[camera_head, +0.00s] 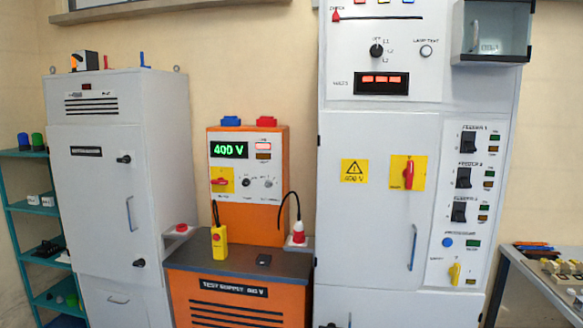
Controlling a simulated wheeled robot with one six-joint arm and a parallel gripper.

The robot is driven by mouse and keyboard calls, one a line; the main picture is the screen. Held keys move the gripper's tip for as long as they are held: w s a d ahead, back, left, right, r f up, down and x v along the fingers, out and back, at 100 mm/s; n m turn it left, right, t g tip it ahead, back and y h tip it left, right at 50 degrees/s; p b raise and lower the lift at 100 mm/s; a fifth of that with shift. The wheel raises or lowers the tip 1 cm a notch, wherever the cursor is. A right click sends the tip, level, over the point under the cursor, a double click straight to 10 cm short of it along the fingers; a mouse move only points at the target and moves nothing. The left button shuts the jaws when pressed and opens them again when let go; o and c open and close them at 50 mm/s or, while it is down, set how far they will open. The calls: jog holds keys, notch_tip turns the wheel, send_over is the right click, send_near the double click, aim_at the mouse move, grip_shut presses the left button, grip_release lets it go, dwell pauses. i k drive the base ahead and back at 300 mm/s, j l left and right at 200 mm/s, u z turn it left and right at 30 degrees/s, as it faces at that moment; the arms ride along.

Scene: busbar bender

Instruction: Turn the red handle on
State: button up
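A red handle (408,174) stands upright on a yellow plate (419,180) on the door of the right-hand grey cabinet (360,225). A second, smaller red handle (220,182) lies roughly level on a yellow plate on the orange test supply panel (262,207). The panel's green display reads 400 V. The small lettering by both handles is too blurred to read surely. My gripper is not in view, and nothing touches either handle.
A door pull (412,247) sits below the larger handle. A table (535,275) with tools stands at right, teal shelves (20,153) at left.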

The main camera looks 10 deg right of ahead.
aim_at(408, 173)
jog(key=z, duration=1.05)
